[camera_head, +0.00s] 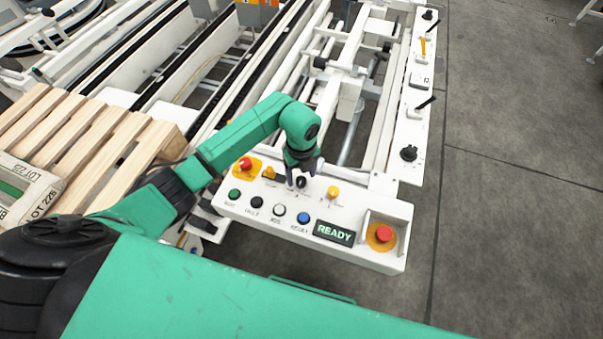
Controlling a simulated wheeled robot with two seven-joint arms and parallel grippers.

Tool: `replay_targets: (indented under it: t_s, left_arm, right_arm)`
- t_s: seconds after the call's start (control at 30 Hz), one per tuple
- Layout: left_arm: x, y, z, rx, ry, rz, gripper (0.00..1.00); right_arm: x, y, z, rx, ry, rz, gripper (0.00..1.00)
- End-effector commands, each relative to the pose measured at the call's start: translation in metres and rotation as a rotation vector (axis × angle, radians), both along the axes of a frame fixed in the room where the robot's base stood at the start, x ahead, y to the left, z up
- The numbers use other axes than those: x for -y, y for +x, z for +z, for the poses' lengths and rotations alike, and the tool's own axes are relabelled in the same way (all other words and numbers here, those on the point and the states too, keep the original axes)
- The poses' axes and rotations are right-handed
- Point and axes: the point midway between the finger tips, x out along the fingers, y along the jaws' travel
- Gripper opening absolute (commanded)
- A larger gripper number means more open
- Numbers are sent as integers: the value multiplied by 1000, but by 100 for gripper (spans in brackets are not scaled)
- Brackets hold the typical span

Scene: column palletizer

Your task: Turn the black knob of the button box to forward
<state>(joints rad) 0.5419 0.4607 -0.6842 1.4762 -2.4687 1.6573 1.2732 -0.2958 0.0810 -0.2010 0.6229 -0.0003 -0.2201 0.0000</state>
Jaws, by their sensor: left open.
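The white button box (267,220) stands in the middle of the head view, its top tilted toward me. The black knob (301,182) is on its upper row, between two yellow knobs, and is partly covered by my left gripper. My left gripper (303,178) points down over the black knob with its fingers apart, one on each side of it. I cannot tell whether the fingers touch the knob. The knob's pointing direction is too small to read. My right gripper is not in view.
The box also bears a red button (245,163) at left, green, black, white and blue buttons, a READY display (334,233) and a red emergency button (384,233). A wooden pallet (90,145) lies at left. White machine rails stand behind; grey floor is clear at right.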

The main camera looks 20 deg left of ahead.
Motion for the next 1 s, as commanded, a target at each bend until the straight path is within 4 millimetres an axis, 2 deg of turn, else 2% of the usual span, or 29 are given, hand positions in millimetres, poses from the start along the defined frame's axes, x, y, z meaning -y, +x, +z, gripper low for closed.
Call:
replay_targets:
  t_s: [0.1, 0.33, 0.37, 0.4, 0.53, 1.0]
  left_arm:
    - [0, -1, -11, -1, 0, 0, 69]
    - [0, 0, -13, 0, 0, -1, 69]
    - [0, 0, -13, 0, 0, -1, 65]
    - [0, 0, -13, 0, 0, -1, 50]
    - [0, 0, -13, 1, -1, -1, 0]
    - [0, 1, -13, 2, 0, -78, 0]
  right_arm:
    - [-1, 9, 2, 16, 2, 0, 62]
    - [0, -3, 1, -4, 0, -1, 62]
    - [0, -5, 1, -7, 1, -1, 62]
    - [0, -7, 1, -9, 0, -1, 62]
    - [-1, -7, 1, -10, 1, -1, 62]
    - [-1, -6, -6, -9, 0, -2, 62]
